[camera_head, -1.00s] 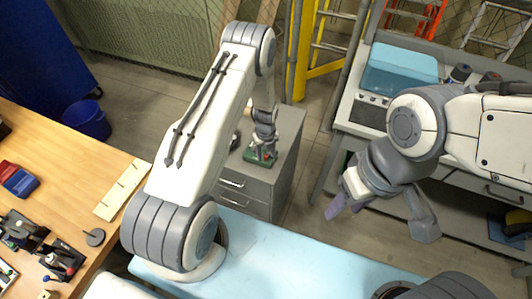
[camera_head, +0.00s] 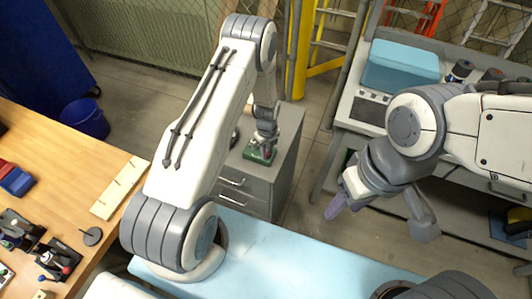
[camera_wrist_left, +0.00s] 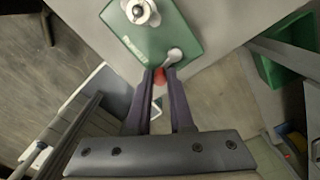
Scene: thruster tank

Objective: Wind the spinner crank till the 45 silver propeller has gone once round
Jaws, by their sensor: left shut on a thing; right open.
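The spinner's green base (camera_head: 258,153) sits on top of the grey drawer cabinet. The base also shows in the left wrist view (camera_wrist_left: 178,38), with a pale round hub (camera_wrist_left: 140,12) at its far side and a short grey crank arm (camera_wrist_left: 174,56) at its near edge. My left gripper (camera_wrist_left: 160,82) is shut on the red crank knob (camera_wrist_left: 160,75), between its dark fingertips. In the head view my left wrist hides part of the spinner. I cannot make out the silver propeller. My right gripper (camera_head: 346,207) is open and empty, well to the right of the cabinet.
The grey cabinet (camera_head: 245,178) stands beyond the light-blue surface (camera_head: 265,248). A wooden table (camera_head: 65,165) with small stands and parts is at the left. A grey bench with a light-blue box (camera_head: 400,66) is at the back right. Yellow posts stand behind the cabinet.

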